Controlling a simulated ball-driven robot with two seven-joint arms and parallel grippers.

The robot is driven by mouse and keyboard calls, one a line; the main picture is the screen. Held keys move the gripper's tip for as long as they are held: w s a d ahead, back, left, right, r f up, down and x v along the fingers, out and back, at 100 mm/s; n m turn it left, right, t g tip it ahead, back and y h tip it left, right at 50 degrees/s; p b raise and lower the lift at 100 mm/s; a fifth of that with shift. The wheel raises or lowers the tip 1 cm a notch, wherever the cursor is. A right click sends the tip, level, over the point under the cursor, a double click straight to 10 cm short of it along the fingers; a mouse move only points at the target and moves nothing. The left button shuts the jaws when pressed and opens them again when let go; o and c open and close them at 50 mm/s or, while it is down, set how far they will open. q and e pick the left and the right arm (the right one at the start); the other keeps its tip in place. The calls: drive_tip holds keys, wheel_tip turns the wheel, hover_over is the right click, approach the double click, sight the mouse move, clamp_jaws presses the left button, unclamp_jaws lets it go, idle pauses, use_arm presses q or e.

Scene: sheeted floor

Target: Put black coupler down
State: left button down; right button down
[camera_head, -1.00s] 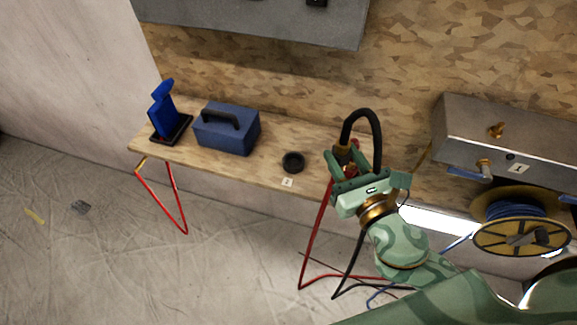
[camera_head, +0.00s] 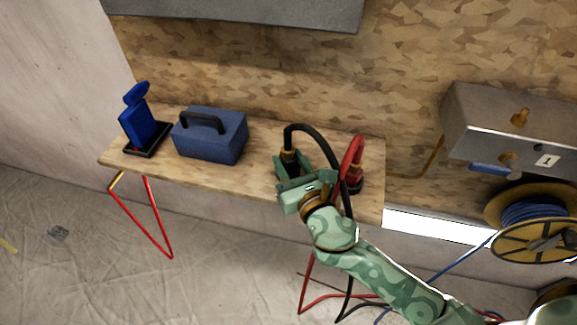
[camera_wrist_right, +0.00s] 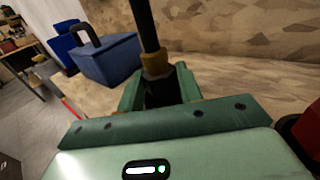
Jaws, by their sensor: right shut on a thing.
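My right gripper (camera_head: 292,176) is shut on the black coupler (camera_head: 289,163), over the wooden bench (camera_head: 258,160). The coupler has a brass fitting and a black hose that arches up and behind the gripper. In the right wrist view the black coupler (camera_wrist_right: 161,93) stands about upright between the green fingers, its hose rising from the brass collar. Whether its lower end touches the bench is hidden by the gripper. My left gripper is not in view.
A red coupler (camera_head: 351,182) with a red hose stands on the bench close right of the gripper. A blue toolbox (camera_head: 210,137) and a blue device (camera_head: 140,123) on a black base stand to the left. A metal box (camera_head: 510,125) and cable reel (camera_head: 535,225) are at right.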

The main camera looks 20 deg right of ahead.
drive_tip(key=shift+f, duration=0.15)
drive_tip(key=c, duration=1.1)
unclamp_jaws()
drive_tip(key=shift+o, duration=0.8)
drive_tip(key=s, duration=1.2)
drive_tip(key=shift+d+p, duration=0.35)
drive_tip(key=shift+p, duration=0.05)
